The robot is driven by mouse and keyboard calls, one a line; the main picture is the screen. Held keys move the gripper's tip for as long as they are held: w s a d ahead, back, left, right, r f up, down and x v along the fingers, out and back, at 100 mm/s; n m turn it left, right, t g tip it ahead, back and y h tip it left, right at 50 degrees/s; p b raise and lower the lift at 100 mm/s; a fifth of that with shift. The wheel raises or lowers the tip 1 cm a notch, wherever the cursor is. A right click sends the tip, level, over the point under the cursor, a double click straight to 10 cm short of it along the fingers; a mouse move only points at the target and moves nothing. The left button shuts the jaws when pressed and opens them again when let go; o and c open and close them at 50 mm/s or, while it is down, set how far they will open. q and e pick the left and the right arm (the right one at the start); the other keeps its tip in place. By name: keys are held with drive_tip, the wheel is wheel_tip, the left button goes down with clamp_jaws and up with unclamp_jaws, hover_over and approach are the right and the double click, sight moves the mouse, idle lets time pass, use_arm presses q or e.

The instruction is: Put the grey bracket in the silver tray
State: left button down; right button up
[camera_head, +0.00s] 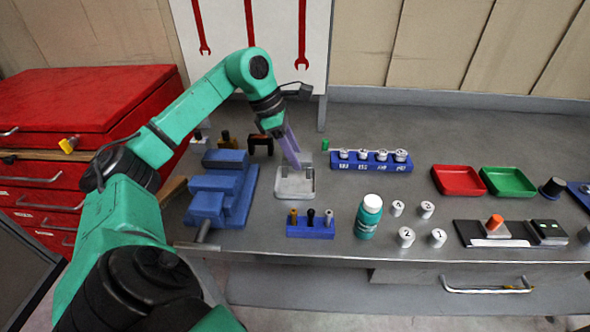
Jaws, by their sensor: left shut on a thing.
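The silver tray (294,195) lies on the grey workbench, right of the blue vise. My left gripper (300,166) reaches down from the upper left, with its fingertips low over the back part of the tray. It is shut on a small grey piece, which looks like the grey bracket (308,167). The fingers hide much of the piece, and I cannot tell whether it touches the tray. My right gripper is not in view.
A blue vise (222,190) stands left of the tray, and a blue holder (311,229) with small tools is in front. A blue rack (371,162), green bottle (368,217), white numbered cylinders, red bin (458,181) and green bin (509,182) are to the right.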

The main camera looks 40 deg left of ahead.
use_arm(q)
drive_tip(key=f, duration=0.3)
drive_tip(key=shift+s+a, duration=0.15)
drive_tip(key=shift+s, duration=0.1)
drive_tip(key=shift+w+f, duration=0.1)
drive_tip(key=shift+w, duration=0.05)
drive_tip(key=shift+f+b, duration=0.15)
drive_tip(key=shift+b, duration=0.2)
drive_tip(key=c, duration=0.6)
unclamp_jaws()
drive_tip(key=shift+o, duration=0.8)
drive_tip(key=shift+r, duration=0.45)
drive_tip(key=p+v, duration=0.2)
drive_tip(key=v, duration=0.9)
drive_tip(key=shift+s+r, duration=0.15)
drive_tip(key=shift+s, duration=0.1)
